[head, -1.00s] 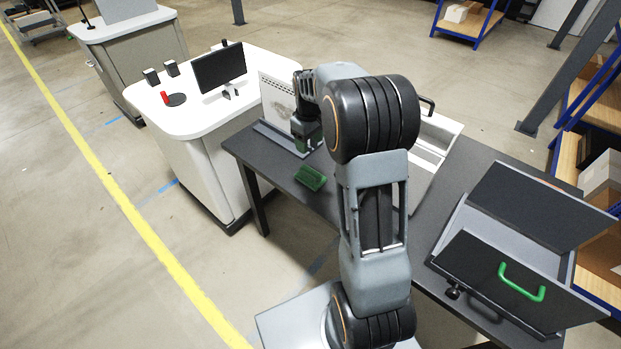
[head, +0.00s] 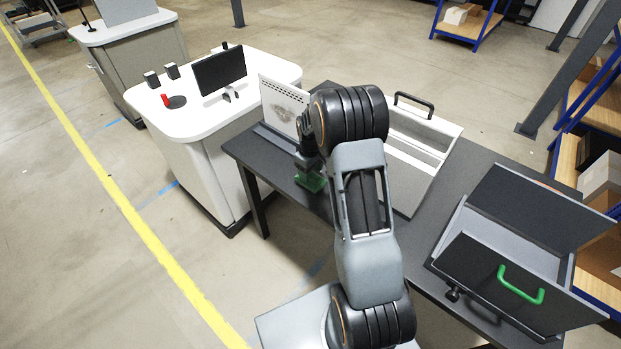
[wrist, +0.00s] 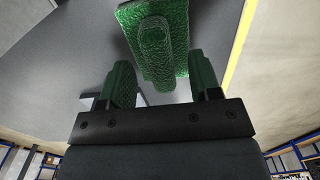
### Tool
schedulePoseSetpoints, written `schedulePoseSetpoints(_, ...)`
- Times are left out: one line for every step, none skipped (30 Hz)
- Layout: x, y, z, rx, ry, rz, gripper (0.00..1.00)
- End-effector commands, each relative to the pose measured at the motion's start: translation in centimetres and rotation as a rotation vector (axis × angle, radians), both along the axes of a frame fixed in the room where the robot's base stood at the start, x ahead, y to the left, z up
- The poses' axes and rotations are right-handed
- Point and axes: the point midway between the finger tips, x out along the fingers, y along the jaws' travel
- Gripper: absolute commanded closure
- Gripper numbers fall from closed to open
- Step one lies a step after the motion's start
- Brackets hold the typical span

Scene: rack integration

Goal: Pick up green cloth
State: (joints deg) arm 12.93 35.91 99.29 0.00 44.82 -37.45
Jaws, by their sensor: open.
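The green cloth (wrist: 155,42) lies on the dark table, with a raised fold along its middle, in the upper middle of the wrist view. In the head view the green cloth (head: 311,182) is partly hidden behind my arm and gripper. My gripper (wrist: 163,82) is open, its two green fingers apart on either side of the cloth's near end in the wrist view. I see nothing held between the fingers. In the head view my gripper (head: 308,168) is right over the cloth, and the exact gap cannot be told.
A white board (head: 284,102) stands at the table's back left. A white open case (head: 425,140) is to the right of my arm. A dark case with a green handle (head: 521,284) sits on the right. The dark table (head: 262,162) is clear at its left end.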

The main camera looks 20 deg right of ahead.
Motion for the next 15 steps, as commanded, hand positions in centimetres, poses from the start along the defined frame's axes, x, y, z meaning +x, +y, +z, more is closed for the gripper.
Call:
schedulePoseSetpoints(0.0, 0.0, -0.6, 0.000, 0.002, 0.000, 0.43)
schedulePoseSetpoints(0.0, 0.0, -0.8, 0.000, 0.002, 0.000, 0.43)
schedulePoseSetpoints(0.0, 0.0, -1.1, 0.000, 0.001, 0.000, 0.43)
schedulePoseSetpoints(0.0, 0.0, -1.3, 0.000, 0.001, 0.000, 0.43)
schedulePoseSetpoints(0.0, 0.0, -1.5, 0.000, 0.000, 0.000, 0.43)
schedulePoseSetpoints(0.0, 0.0, -1.6, 0.000, 0.000, 0.000, 0.43)
schedulePoseSetpoints(0.0, 0.0, -1.6, 0.000, 0.000, 0.000, 0.43)
schedulePoseSetpoints(0.0, 0.0, -1.7, 0.000, 0.000, 0.000, 0.43)
schedulePoseSetpoints(0.0, 0.0, -1.7, 0.000, 0.000, 0.000, 0.43)
schedulePoseSetpoints(0.0, 0.0, -1.7, 0.000, 0.000, 0.000, 0.43)
schedulePoseSetpoints(0.0, 0.0, -1.7, 0.000, 0.000, 0.000, 0.43)
schedulePoseSetpoints(0.0, 0.0, -1.7, 0.000, 0.000, 0.000, 0.43)
schedulePoseSetpoints(0.0, 0.0, -1.7, 0.000, 0.000, 0.000, 0.43)
schedulePoseSetpoints(0.0, 0.0, -1.7, 0.000, 0.000, 0.000, 0.44)
schedulePoseSetpoints(0.0, 0.0, -1.7, 0.000, 0.000, 0.000, 0.48)
